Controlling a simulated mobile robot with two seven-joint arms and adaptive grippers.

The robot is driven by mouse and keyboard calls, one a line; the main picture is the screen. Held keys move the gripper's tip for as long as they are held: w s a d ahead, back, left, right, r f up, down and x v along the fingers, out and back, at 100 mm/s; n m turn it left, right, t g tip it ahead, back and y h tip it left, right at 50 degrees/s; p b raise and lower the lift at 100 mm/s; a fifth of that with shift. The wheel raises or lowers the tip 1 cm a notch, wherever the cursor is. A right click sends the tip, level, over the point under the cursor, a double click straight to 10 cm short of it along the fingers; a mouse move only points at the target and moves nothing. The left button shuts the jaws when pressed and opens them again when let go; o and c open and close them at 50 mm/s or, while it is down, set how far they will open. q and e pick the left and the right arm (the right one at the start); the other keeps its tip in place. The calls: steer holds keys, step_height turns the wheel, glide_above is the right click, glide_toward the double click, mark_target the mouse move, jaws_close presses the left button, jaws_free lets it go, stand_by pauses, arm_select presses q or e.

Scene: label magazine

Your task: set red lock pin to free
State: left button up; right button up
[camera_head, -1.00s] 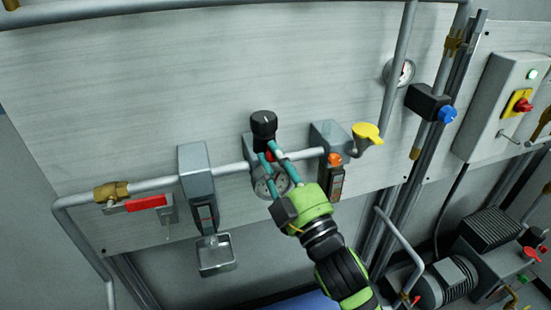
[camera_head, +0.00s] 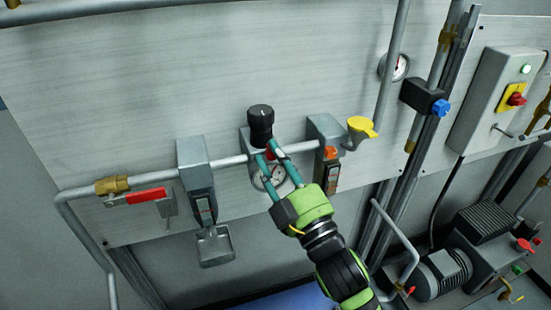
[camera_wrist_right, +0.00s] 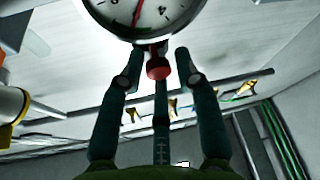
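The red lock pin (camera_head: 269,154) shows as a small patch of red below the black knob (camera_head: 261,121) on the wall panel, partly hidden by my fingers. In the right wrist view it is a round red head (camera_wrist_right: 158,68) on a short stem, just below a white dial gauge. My right gripper (camera_head: 269,150) reaches up to it from below, with teal fingers spread. In the right wrist view the fingers (camera_wrist_right: 158,80) stand on either side of the red head, with clear gaps; a third dark finger lies below it. The gripper is open. My left gripper is not in view.
The gauge (camera_head: 268,181) sits behind my fingers. A grey block (camera_head: 326,132) with an orange button and a yellow handle (camera_head: 361,126) are close on the right. A grey unit (camera_head: 194,160) and red lever (camera_head: 147,195) are on the left. A pipe crosses the panel.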

steer(key=v, duration=1.2)
stand_by(0.3)
steer(key=w+d+f+m+g+h, duration=0.1)
steer(key=w+f+g+h, duration=0.1)
steer(key=f, duration=0.8)
steer(key=w+d+f+m+g+h, duration=0.1)
steer(key=w+f+m+h, duration=0.15)
steer(key=f, duration=0.75)
steer(key=s+d+f+m+g+h, duration=0.1)
steer(key=s+d+f+g, duration=0.1)
steer(key=f, duration=0.6)
steer(key=s+d+f+g+h, duration=0.1)
steer(key=s+d+f+g, duration=0.1)
steer(key=f, duration=0.6)
steer(key=s+d+f+m+g+h, duration=0.1)
steer(key=s+d+f+g, duration=0.15)
steer(key=f, duration=0.65)
steer(key=s+d+f+m+g+h, duration=0.2)
steer(key=s+d+f+g, duration=0.25)
steer(key=s+f, duration=0.8)
steer(key=s+d+f+m+g, duration=0.1)
steer(key=s+f, duration=0.3)
steer(key=s, duration=0.5)
steer(key=s+d+f+g+h, duration=0.1)
steer(key=s+d+f+g, duration=0.1)
steer(key=s, duration=0.7)
step_height(320, 180, down, 2)
steer(key=shift+d+f+m+g, duration=0.25)
steer(key=shift+m+g, duration=0.1)
steer(key=shift+g, duration=0.25)
